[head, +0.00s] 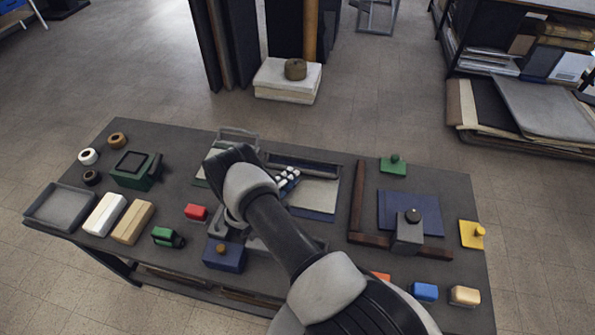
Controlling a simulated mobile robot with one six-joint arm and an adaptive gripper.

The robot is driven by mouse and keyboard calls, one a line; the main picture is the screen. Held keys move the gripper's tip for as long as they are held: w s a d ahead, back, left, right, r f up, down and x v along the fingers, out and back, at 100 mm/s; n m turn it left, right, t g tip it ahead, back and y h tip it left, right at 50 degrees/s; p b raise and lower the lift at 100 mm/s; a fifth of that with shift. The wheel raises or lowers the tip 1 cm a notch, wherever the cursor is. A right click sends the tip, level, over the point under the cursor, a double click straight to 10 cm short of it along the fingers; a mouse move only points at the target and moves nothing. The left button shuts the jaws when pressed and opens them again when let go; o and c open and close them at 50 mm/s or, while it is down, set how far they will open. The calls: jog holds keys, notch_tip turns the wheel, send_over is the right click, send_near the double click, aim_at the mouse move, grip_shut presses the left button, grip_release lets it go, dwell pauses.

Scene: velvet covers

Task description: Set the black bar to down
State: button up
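My arm reaches across the middle of the table (340,172). My gripper (222,165) is over a low fixture left of the middle, and its fingers are hidden behind my wrist. A grey bar-like frame (238,133) stands up just beyond my gripper, at the fixture's back edge. A long dark bar (302,166) lies along the back of the fixture to the right. I cannot tell for sure which of these is the black bar. Whether my gripper touches either is hidden. White-tipped pieces (288,180) lie on the fixture beside my arm.
Left are a grey tray (60,208), a green block with a black top (135,170), and white and tan blocks. A blue box (223,256) is nearer. Right are a brown corner frame (358,205), a blue board (425,222) with a grey block, and small coloured blocks.

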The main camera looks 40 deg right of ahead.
jog(key=shift+x, duration=2.25)
jog(key=shift+c, duration=0.2)
grip_shut()
